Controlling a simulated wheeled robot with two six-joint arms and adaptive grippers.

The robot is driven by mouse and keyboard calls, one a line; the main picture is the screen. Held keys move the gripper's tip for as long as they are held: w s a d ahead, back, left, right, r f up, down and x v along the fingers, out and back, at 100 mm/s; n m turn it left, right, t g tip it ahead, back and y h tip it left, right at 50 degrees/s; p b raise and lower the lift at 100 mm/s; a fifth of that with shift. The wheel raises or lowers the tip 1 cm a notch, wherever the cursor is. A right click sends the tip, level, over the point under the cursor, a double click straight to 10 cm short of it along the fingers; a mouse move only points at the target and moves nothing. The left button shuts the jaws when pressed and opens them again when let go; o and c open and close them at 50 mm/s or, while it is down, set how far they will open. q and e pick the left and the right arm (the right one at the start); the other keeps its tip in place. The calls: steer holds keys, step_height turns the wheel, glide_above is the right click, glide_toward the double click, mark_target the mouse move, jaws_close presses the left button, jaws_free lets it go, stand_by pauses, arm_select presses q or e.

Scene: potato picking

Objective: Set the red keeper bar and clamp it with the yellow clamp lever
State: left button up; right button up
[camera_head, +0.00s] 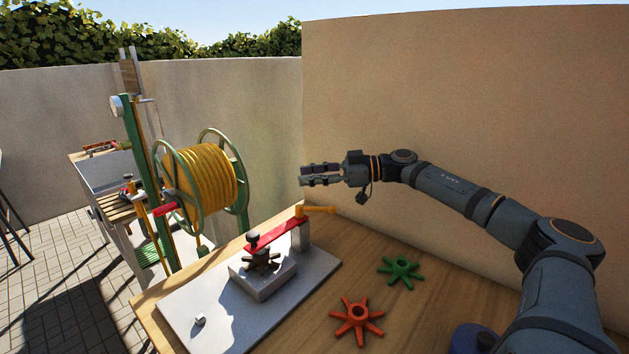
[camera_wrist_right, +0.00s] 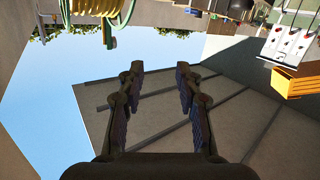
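The red keeper bar (camera_head: 275,234) lies across the top of a fixture on a grey base plate (camera_head: 190,318). Its left end is by a dark knob (camera_head: 253,237) and its right end is at a grey post (camera_head: 300,235). A dark star-shaped part (camera_head: 262,260) sits below the bar on a grey block (camera_head: 262,282). The yellow clamp lever (camera_head: 319,209) is at the top of the post and points right. My right gripper (camera_head: 306,175) is in the air above and behind the lever, pointing left. Its fingers are apart and empty in the wrist view (camera_wrist_right: 160,85). My left gripper is out of view.
An orange star-shaped part (camera_head: 357,318) and a green one (camera_head: 400,270) lie on the wooden table (camera_head: 425,315). A dark blue round thing (camera_head: 472,338) is at the front right. A yellow hose reel (camera_head: 205,175) stands behind the table at left. A wall (camera_head: 470,90) rises behind.

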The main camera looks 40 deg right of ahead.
steer(key=shift+s+d+r+m+g+h+p, duration=1.15)
steer(key=shift+s+d+g+h+p, duration=1.05)
steer(key=shift+g+h+p, duration=3.9)
steer(key=w+a+f+t+y+p, duration=0.1)
steer(key=f, duration=0.2)
steer(key=a+f+t+y+p, duration=0.1)
steer(key=f+t, duration=0.1)
steer(key=f, duration=0.1)
steer(key=w+a+f+t+y+p, duration=0.1)
steer(key=f, duration=0.2)
steer(key=shift+w+p, duration=0.35)
jaws_close()
